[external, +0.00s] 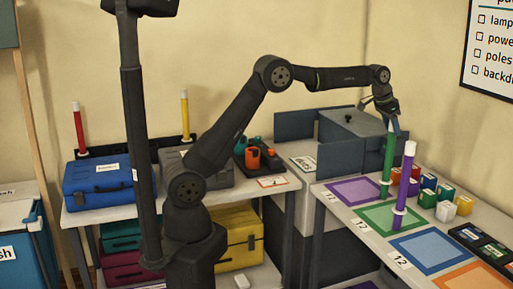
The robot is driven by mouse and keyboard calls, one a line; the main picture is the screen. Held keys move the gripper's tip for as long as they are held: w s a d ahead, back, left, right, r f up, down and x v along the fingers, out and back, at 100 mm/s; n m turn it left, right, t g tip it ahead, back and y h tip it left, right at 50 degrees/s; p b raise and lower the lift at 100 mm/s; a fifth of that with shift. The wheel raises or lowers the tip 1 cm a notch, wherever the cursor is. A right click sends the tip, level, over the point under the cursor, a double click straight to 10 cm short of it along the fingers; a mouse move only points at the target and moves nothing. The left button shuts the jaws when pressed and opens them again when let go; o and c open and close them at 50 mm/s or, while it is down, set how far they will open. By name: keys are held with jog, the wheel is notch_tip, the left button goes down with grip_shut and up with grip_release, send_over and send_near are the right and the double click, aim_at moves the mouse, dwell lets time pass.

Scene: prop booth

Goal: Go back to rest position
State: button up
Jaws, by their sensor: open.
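My gripper (390,113) is open at the top of a green pole (390,157) in the external view. The pole stands upright near the purple and green mats, its pale upper end close below or between my fingers; I cannot tell whether they touch. A purple pole (406,176) stands upright in front of it, on the green mat (377,219). My arm reaches from its base at the lower left across to the right table, bent at the elbow.
A purple mat (345,192), blue mat (431,250) and orange mat (470,281) lie on the right table. Several small coloured blocks (445,211) stand behind the mats. A grey lidded box (352,124) is behind. A red pole (79,130) and yellow pole (185,115) stand left.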

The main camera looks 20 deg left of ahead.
jog(key=shift+w+d, duration=0.35)
jog(key=shift+d, duration=0.15)
jog(key=shift+r, duration=0.55)
jog(key=shift+o, duration=0.5)
